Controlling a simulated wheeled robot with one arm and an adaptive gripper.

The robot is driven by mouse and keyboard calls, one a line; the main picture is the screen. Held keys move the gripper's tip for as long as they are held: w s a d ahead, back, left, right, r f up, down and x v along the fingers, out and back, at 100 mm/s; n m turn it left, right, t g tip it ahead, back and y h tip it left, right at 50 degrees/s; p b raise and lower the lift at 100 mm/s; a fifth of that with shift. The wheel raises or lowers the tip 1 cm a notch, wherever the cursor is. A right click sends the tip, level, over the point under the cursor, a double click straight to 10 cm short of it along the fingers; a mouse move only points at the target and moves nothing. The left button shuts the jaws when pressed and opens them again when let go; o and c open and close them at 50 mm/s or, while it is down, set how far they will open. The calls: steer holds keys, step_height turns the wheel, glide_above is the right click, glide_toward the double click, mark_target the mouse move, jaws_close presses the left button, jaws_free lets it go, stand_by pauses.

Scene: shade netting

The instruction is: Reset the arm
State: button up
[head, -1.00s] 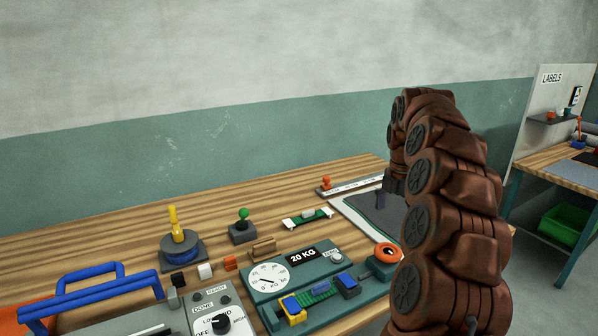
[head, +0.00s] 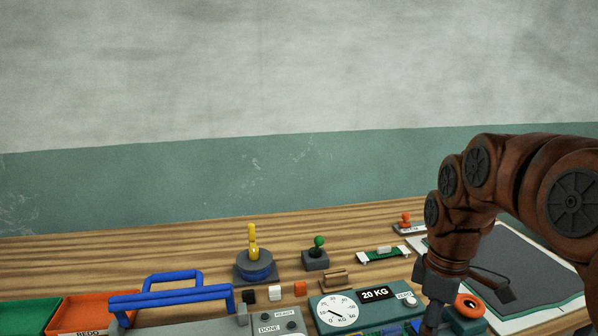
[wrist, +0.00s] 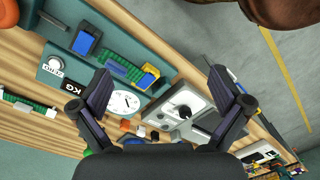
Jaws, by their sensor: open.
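My brown arm (head: 500,185) arches in from the right side of the head view and bends downward. My gripper (head: 431,318) hangs from it, pointing down, near the right end of the teal tester with the 20 KG display (head: 375,293). In the wrist view my gripper (wrist: 150,95) has its two dark fingers wide apart with nothing between them. Beyond the fingers lie the tester's dial (wrist: 124,102) and a grey control box with a black knob (wrist: 182,113). The gap between fingertips and bench cannot be judged exactly.
The back of the bench is mostly clear.

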steer(key=s+a+f+m, duration=0.1)
steer(key=s+f+m, duration=0.1)
steer(key=s, duration=0.5)
steer(key=s+a+f+m, duration=0.2)
steer(key=s+f+m, duration=0.1)
steer(key=s+m, duration=0.2)
steer(key=s+a+f+m+g, duration=0.1)
steer(key=s+m, duration=0.3)
steer(key=s, duration=0.5)
steer(key=shift+s+a+f, duration=0.15)
steer(key=shift+a+f, duration=0.25)
steer(key=shift+f, duration=0.45)
